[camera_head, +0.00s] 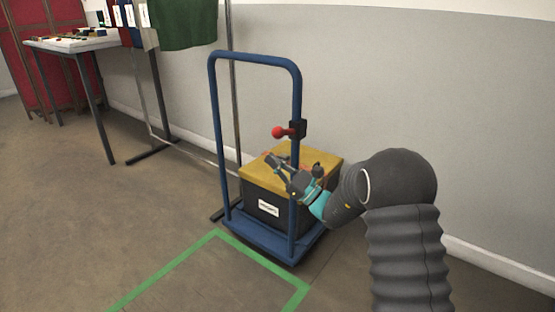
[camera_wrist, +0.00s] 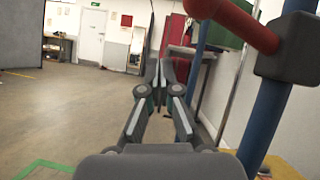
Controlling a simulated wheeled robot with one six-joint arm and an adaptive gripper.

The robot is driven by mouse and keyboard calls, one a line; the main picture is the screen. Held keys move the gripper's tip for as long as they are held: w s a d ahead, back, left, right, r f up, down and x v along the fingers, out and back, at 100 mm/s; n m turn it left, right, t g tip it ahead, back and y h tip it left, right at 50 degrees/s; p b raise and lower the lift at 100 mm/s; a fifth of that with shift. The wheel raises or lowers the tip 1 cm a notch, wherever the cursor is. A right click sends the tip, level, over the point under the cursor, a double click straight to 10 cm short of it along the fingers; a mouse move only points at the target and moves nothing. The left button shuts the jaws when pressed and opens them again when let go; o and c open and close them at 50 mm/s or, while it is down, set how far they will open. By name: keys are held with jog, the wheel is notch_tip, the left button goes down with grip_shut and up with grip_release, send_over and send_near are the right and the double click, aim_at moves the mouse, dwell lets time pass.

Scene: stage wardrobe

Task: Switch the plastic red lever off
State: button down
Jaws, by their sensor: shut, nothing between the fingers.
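The red lever (camera_head: 281,133) has a ball-shaped end and points left from a dark box-shaped mount (camera_head: 298,129) on the right upright of a blue trolley (camera_head: 214,120). In the wrist view the red lever (camera_wrist: 236,24) is large at the top right, and its dark mount (camera_wrist: 289,50) is clamped round the blue post. My gripper (camera_head: 272,157) is just below and left of the lever in the head view. In the wrist view my gripper (camera_wrist: 159,65) is shut and empty, with its fingertips left of the lever. I see no contact with the lever.
A yellow-lidded dark box (camera_head: 262,208) with a white label sits on the trolley, close under my gripper. Green tape (camera_head: 165,270) marks the floor in front. A clothes rail with a green garment (camera_head: 187,22) and a table (camera_head: 75,42) stand behind. Open floor lies left.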

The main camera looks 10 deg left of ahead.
jog(key=s+v, duration=0.2)
jog(key=v, duration=0.7)
jog(key=shift+a+f, duration=0.1)
jog(key=shift+f, duration=0.05)
